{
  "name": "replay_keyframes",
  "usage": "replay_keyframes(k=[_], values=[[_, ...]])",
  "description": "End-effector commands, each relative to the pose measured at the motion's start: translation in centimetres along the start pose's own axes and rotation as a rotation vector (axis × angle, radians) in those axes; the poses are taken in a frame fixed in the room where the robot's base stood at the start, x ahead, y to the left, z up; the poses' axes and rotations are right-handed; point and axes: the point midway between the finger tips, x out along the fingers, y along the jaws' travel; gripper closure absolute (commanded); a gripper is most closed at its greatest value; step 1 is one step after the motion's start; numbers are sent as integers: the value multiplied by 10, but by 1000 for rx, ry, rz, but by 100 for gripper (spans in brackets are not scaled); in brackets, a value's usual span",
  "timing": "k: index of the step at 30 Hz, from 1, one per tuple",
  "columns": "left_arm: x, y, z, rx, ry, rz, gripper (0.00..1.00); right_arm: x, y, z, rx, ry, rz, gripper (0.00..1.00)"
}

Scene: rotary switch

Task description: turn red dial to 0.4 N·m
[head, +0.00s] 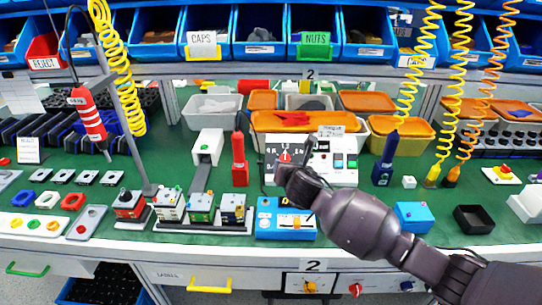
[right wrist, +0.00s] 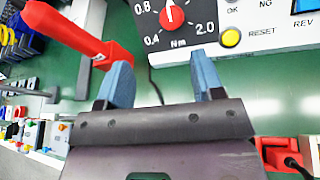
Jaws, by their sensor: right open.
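The red dial (head: 286,157) is on the white and black control box (head: 338,170) at the middle of the bench. In the right wrist view the red dial (right wrist: 172,17) is at the top edge, partly cut off. The 0.4 label is at its lower left, 0.8 above that, and 2.0 at the lower right. A white mark on the dial appears to point up, away from 0.4. My right gripper (head: 284,178) is in front of the box. Its two blue fingers (right wrist: 162,78) are apart and empty, short of the dial. My left gripper is not in view.
A red tool (head: 239,160) stands left of the box and shows beside the fingers in the right wrist view (right wrist: 70,32). A blue device (head: 283,220) is below the gripper. A yellow reset button (right wrist: 231,39) is right of the dial. Orange-lidded bins (head: 300,122) stand behind.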

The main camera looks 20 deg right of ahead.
Motion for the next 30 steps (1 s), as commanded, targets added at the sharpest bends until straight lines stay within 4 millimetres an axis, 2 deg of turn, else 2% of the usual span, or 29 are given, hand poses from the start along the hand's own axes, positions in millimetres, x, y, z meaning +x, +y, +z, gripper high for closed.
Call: replay_keyframes(k=[3, 6, 14, 24, 30], values=[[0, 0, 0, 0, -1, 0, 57, 0, -6, 0, -171, 5, -36, 39], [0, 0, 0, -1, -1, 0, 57, 0, -9, -1, -265, 12, -49, 39], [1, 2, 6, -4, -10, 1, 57, 9, -9, -3, -334, 16, -50, 39], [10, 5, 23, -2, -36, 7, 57, 64, -13, -8, -330, 22, -50, 39], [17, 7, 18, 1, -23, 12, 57, 93, -14, -7, -331, 20, -49, 39]])
